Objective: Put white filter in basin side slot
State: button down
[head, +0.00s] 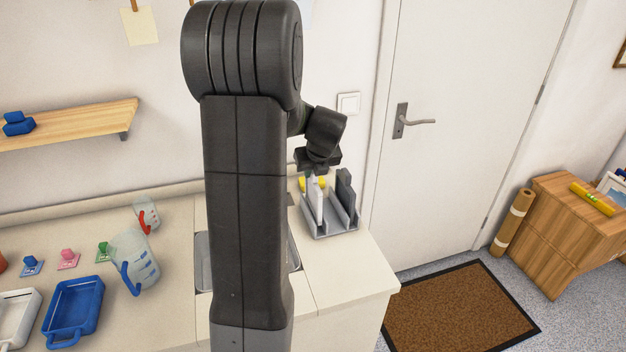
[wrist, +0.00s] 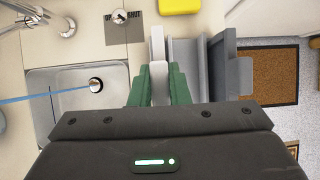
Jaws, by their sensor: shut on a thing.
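The white filter (head: 315,197) stands upright at the left, basin side of a grey two-slot rack (head: 335,229) on the counter. A dark grey panel (head: 345,190) stands in the rack's right part. My gripper (head: 318,170) is above the filter, pointing down. In the wrist view, its green fingers (wrist: 158,88) are shut on the white filter (wrist: 158,70), with the rack (wrist: 186,52) and dark panel (wrist: 218,65) to the right. The filter's lower edge is hidden, so I cannot tell whether it rests on the slot floor.
The sink basin (wrist: 75,90) lies left of the rack, with a tap (wrist: 60,20) behind. A yellow object (wrist: 180,6) sits behind the rack. Measuring jugs (head: 135,262) and a blue tray (head: 74,308) stand on the left counter. The counter's right edge is close to the rack.

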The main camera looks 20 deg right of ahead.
jog(key=shift+f, duration=1.55)
jog(key=c, duration=1.4)
grip_release()
jog(key=shift+o, duration=0.2)
jog(key=shift+r, duration=0.1)
jog(key=v, duration=1.2)
jog(key=shift+b, duration=0.3)
